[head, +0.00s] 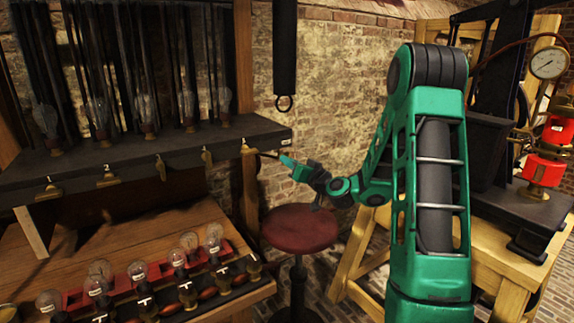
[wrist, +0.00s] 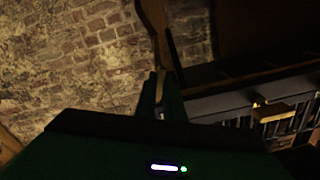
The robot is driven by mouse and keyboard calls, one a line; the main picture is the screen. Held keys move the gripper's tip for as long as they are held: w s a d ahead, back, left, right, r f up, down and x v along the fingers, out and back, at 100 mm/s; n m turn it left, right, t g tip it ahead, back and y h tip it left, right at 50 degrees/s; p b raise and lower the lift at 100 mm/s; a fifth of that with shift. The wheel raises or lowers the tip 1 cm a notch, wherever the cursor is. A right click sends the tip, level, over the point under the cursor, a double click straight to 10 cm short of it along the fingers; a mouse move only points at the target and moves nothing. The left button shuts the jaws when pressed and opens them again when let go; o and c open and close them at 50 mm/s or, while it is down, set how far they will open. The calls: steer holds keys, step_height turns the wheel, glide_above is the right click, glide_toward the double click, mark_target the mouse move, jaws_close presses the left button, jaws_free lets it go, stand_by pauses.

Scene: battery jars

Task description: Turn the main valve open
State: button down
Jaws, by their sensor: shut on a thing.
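A brass valve (head: 248,147) sits at the right end of the dark shelf edge in the head view, with a thin dark lever (head: 268,155) reaching right from it. I take this to be the main valve; no label on it is legible. My gripper (head: 287,161) is at the outer end of that lever, just right of the shelf. In the wrist view its two fingers (wrist: 160,92) are close together, with a narrow brass-coloured strip between them. My gripper is shut on what looks like the valve lever; the exact contact is too dark and small to see.
The dark shelf (head: 130,163) carries several glass bulbs and smaller brass taps (head: 106,176). Below is a wooden bench (head: 150,225) with a red bulb rack. A round red stool (head: 300,228) stands under my gripper. A wooden stand with a pressure gauge (head: 548,63) is at right.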

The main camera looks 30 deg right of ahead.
steer(key=shift+f+n, duration=0.1)
steer(key=shift+n, duration=2.2)
steer(key=c, duration=1.9)
jaws_free()
steer(key=shift+o, duration=0.2)
steer(key=s, duration=1)
steer(key=shift+s+d, duration=0.35)
